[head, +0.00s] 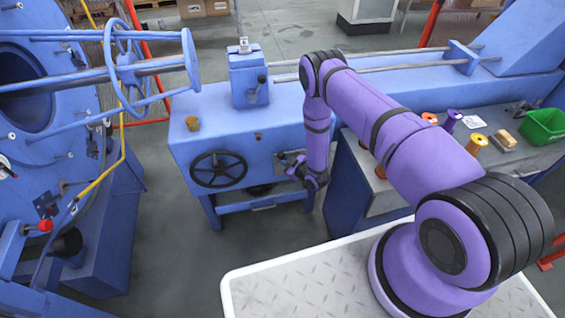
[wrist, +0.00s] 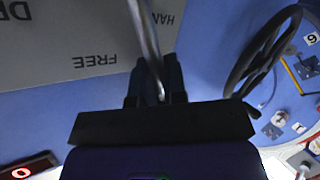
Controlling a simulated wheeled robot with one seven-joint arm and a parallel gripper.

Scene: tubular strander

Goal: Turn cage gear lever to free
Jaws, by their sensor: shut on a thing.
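The cage gear lever (wrist: 146,35) is a thin grey metal rod in the wrist view, running down from the top edge between my fingers. My gripper (wrist: 157,80) is shut on it. A grey label plate (wrist: 50,75) behind shows FREE at its lower middle, part of a word starting HAN at right and a cut-off word at left, all upside down. The rod crosses the plate between FREE and HAN. In the head view my gripper (head: 293,168) is at the front of the blue gear housing (head: 235,130); the lever cannot be made out there.
A black handwheel (head: 218,169) is left of my gripper on the housing front; it also shows at right in the wrist view (wrist: 262,50). A bench (head: 380,190) with spools and a green bin (head: 544,126) stands right. Open floor (head: 175,250) lies in front.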

